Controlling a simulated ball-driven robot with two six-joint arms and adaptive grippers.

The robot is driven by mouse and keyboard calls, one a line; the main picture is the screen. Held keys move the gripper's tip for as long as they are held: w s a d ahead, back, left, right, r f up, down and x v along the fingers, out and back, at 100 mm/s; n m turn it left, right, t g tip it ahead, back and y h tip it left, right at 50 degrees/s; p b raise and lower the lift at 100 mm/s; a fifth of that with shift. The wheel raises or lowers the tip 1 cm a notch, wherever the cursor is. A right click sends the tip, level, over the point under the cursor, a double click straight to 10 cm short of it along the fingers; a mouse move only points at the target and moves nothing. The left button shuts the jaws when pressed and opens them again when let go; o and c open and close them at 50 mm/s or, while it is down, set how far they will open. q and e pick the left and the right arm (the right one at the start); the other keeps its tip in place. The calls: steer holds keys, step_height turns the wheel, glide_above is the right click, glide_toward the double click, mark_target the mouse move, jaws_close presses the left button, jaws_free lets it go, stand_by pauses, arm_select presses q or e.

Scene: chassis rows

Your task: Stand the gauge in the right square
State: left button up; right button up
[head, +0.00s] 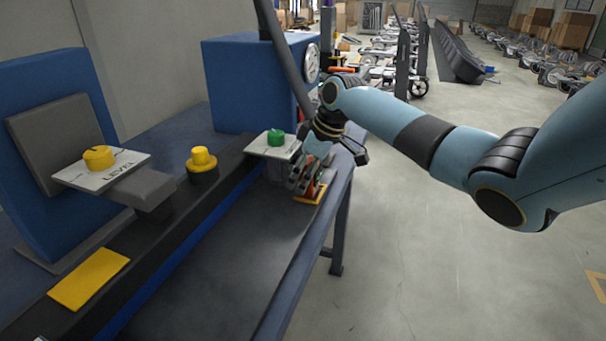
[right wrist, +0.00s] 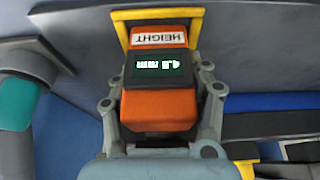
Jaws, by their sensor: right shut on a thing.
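The gauge is an orange block with a dark screen and a white HEIGHT label. It shows clearly in the right wrist view (right wrist: 160,108), and only a sliver shows in the head view (head: 317,190). My right gripper (head: 303,186) is shut on it, with a finger on each side. A yellow square outline (head: 309,201) lies on the bench around that spot. In the right wrist view the outline (right wrist: 122,34) frames the gauge's far end. I cannot tell whether the gauge touches the bench. My left gripper is not in view.
A white plate with a green knob (head: 276,138) is close left of my right gripper. A blue box with a dial (head: 240,85) stands behind. A yellow button (head: 202,160), a LEVEL plate (head: 118,170) and a yellow pad (head: 88,278) are left. The near bench surface (head: 225,265) is clear.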

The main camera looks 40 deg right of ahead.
steer(key=shift+p, duration=0.3)
stand_by(0.4)
steer(key=o, duration=1.5)
steer(key=shift+f, duration=0.1)
steer(key=shift+o, duration=0.2)
steer(key=v, duration=1.2)
